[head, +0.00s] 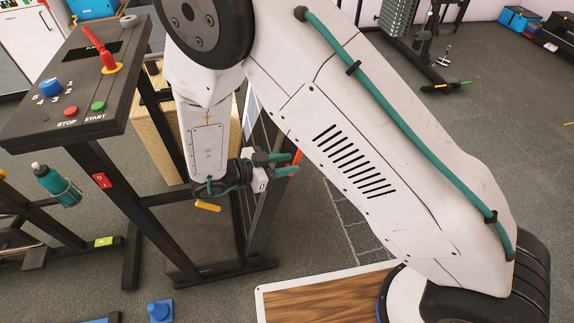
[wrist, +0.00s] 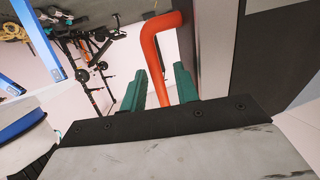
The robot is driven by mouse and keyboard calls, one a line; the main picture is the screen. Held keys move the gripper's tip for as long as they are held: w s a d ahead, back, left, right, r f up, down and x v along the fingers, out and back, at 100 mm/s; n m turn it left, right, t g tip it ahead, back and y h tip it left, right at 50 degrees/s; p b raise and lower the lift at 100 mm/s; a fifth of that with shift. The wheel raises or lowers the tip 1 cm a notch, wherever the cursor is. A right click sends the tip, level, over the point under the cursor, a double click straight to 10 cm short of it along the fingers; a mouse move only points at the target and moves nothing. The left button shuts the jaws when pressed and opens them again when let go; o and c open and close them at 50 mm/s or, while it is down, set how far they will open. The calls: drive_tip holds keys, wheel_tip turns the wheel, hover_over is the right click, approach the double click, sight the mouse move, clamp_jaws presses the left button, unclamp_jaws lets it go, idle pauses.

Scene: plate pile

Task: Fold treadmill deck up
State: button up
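A treadmill with a dark console (head: 75,75) stands at the left in the head view, on a black base (head: 215,250). My gripper (head: 283,164) is beside a dark, steep, slanting part (head: 262,215), which may be the deck; my arm hides much of it. An orange-red handle (head: 294,165) shows at the fingertips. In the wrist view the bent handle (wrist: 153,60) runs down between the teal fingers of my gripper (wrist: 160,85), with small gaps visible beside it. A dark panel (wrist: 235,70) fills the right there.
The console carries a red lever (head: 93,48), a blue knob (head: 50,87) and stop and start buttons. A wooden box (head: 160,125) stands behind the treadmill. A wood-topped platform (head: 320,296) lies at the front.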

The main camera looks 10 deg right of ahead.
drive_tip(key=shift+s+f, duration=0.1)
drive_tip(key=shift+s, duration=0.05)
drive_tip(key=v, duration=0.7)
drive_tip(key=shift+a, duration=0.35)
